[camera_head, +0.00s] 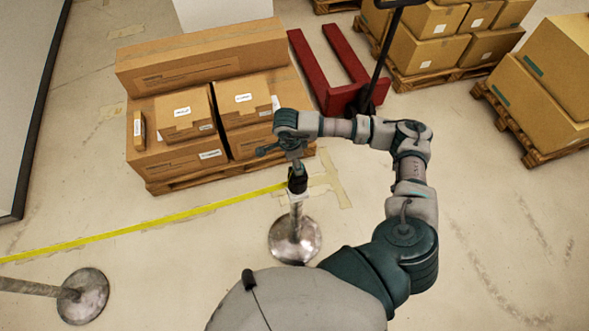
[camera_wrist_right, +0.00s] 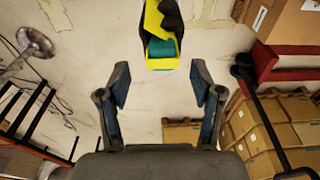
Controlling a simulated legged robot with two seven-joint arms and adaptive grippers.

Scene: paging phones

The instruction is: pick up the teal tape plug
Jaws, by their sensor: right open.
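The teal tape plug (camera_wrist_right: 162,48) shows as a teal block set in a yellow and black post head (camera_wrist_right: 152,20), near the top middle of the right wrist view. In the head view the black post head (camera_head: 297,183) tops a metal stanchion; the teal part cannot be made out there. My right gripper (camera_wrist_right: 159,80) is open and empty, its two fingers apart. The plug lies beyond the fingertips, between them sideways and higher in the picture, not touching them. In the head view my right gripper is close to the post head. My left gripper is not in view.
A yellow tape (camera_head: 150,222) runs left from the post head above the floor. A second stanchion base (camera_head: 83,296) is at lower left. A pallet of boxes (camera_head: 180,155) stands just behind, with a red pallet jack (camera_head: 345,98) beside it. The floor at right is clear.

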